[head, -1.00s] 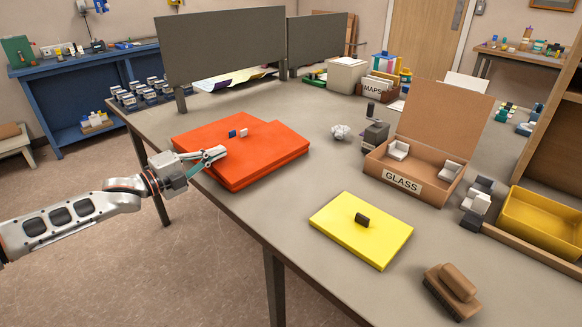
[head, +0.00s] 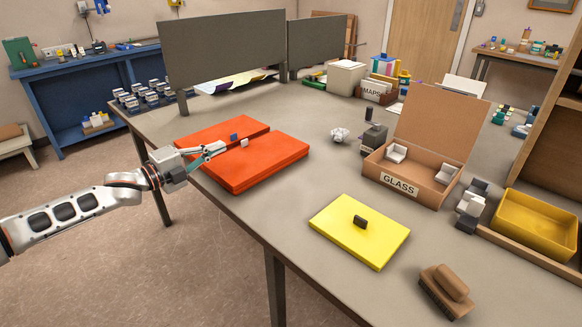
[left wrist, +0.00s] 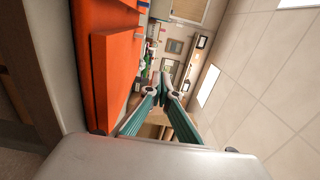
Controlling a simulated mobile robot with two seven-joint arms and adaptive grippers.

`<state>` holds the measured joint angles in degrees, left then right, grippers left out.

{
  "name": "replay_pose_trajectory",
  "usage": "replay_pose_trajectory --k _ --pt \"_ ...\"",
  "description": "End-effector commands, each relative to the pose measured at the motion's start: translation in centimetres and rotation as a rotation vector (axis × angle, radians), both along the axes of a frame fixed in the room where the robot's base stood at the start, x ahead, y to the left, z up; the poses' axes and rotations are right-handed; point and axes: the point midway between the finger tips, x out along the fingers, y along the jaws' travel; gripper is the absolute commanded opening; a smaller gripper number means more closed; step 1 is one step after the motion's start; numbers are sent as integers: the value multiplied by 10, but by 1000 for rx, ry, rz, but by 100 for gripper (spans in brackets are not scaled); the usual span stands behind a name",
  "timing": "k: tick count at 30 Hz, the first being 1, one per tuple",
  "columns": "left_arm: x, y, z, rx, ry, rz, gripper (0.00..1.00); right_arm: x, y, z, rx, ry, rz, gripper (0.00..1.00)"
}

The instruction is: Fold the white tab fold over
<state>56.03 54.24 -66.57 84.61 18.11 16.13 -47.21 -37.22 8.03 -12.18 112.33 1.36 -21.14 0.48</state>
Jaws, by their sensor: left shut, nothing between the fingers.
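An orange-red folder (head: 260,165) lies on the grey table near its left edge. A small white tab (head: 244,143) stands beside the seam across its top, on the thicker front-right panel. A small blue tab (head: 233,137) stands just behind it, close to the lower back-left panel (head: 205,135). My left gripper (head: 218,148) is shut and empty at the folder's left side, its teal fingertips left of the white tab; I cannot tell if they touch the folder. In the left wrist view the shut fingertips (left wrist: 160,82) are beside the orange folder (left wrist: 118,75). My right gripper is not in view.
A yellow board (head: 365,233) with a dark knob lies at the front. An open brown GLASS box (head: 385,178), a yellow tray (head: 537,222) and a brown brush (head: 447,288) are at right. Grey panels (head: 222,55) stand behind the folder. The table between folder and yellow board is clear.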

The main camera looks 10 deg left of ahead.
Motion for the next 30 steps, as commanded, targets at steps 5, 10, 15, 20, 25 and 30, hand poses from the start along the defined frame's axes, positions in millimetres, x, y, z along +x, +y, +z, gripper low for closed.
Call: replay_pose_trajectory --k 5,10,15,20,25,30 --pt "-10 8 -1 -1 3 1 0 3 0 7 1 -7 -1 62" --pt "-25 20 -1 0 3 1 0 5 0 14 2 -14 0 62" --pt "-40 31 -1 -1 4 1 0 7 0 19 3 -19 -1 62" --pt "-53 42 -2 0 5 1 0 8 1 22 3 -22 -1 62" --pt "-68 53 -2 -1 4 1 0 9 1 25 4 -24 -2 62" --pt "-78 60 -2 0 2 0 0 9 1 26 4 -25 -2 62"
